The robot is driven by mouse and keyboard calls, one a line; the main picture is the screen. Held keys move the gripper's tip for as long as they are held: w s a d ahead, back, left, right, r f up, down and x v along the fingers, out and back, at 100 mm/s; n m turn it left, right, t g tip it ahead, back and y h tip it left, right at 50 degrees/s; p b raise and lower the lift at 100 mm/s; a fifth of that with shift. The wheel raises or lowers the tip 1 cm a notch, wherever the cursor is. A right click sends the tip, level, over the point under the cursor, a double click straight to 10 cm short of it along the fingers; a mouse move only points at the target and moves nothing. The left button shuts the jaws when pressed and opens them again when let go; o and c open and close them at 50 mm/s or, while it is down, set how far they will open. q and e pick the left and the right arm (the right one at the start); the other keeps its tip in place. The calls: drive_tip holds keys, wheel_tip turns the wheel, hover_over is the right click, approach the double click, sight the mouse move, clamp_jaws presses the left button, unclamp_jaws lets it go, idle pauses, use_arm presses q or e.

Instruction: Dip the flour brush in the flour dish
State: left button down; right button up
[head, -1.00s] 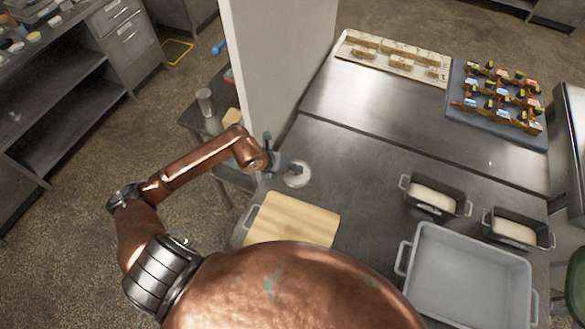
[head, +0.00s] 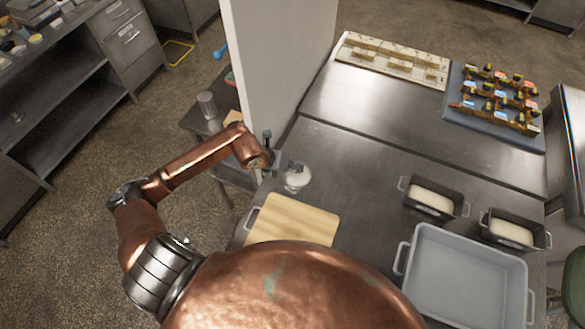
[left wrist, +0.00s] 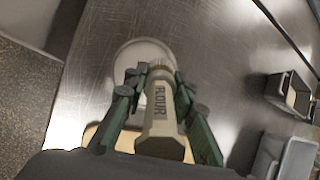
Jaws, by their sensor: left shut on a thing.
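My left gripper (head: 292,168) is over the flour dish near the left edge of the steel counter. My right gripper is not in view.
A wooden board (head: 293,222) lies just in front of the dish. A white wall panel (head: 272,70) stands behind it. Two loaf tins (head: 433,196) and a grey tray (head: 466,285) are at the right. The counter's middle is clear.

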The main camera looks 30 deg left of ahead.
use_arm(q)
drive_tip(key=shift+r+p, duration=1.3)
drive_tip(key=shift+r, duration=1.05)
drive_tip(key=shift+f, duration=0.1)
